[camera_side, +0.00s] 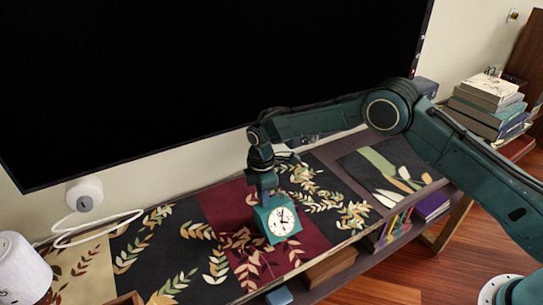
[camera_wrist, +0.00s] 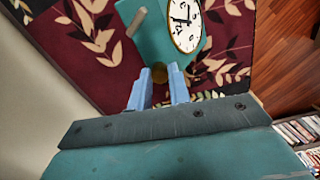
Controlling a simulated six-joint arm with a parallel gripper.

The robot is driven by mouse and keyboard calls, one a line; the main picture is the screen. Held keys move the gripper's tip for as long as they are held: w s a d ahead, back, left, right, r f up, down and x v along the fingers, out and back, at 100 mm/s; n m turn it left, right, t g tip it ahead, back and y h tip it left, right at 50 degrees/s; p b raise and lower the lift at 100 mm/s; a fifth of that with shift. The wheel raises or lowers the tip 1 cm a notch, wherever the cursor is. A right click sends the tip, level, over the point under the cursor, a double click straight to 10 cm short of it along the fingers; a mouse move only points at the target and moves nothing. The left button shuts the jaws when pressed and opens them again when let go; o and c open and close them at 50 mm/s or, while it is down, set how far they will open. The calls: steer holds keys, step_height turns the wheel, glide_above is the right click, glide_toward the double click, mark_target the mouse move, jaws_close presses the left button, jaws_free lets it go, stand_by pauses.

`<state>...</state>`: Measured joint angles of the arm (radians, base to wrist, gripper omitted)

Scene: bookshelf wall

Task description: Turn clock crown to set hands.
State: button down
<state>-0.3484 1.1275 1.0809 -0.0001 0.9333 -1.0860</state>
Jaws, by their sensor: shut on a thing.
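A small teal clock (camera_side: 275,219) with a round white face and dark hands stands on the dark red part of the patterned cloth in the side view. It also shows near the top of the wrist view (camera_wrist: 152,42), its face to the right. A round brass-coloured crown (camera_wrist: 159,73) sits at the clock's near edge in the wrist view. My gripper (camera_side: 265,192) reaches down onto the clock's top. In the wrist view my gripper (camera_wrist: 159,80) has its two blue-grey fingers on either side of the crown, shut on it. The fingertip contact is partly hidden in the side view.
A large black screen (camera_side: 210,70) hangs behind the shelf. A white speaker (camera_side: 22,277) stands at the left, near a white cable (camera_side: 95,232). Books (camera_side: 490,105) are stacked at the far right. The cloth around the clock (camera_side: 180,235) is clear.

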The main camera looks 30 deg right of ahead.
steer(key=m, duration=1.3)
stand_by(0.4)
steer(key=c, duration=1.3)
jaws_free()
steer(key=shift+r, duration=0.2)
step_height(320, 180, up, 14)
steer(key=shift+f, duration=0.25)
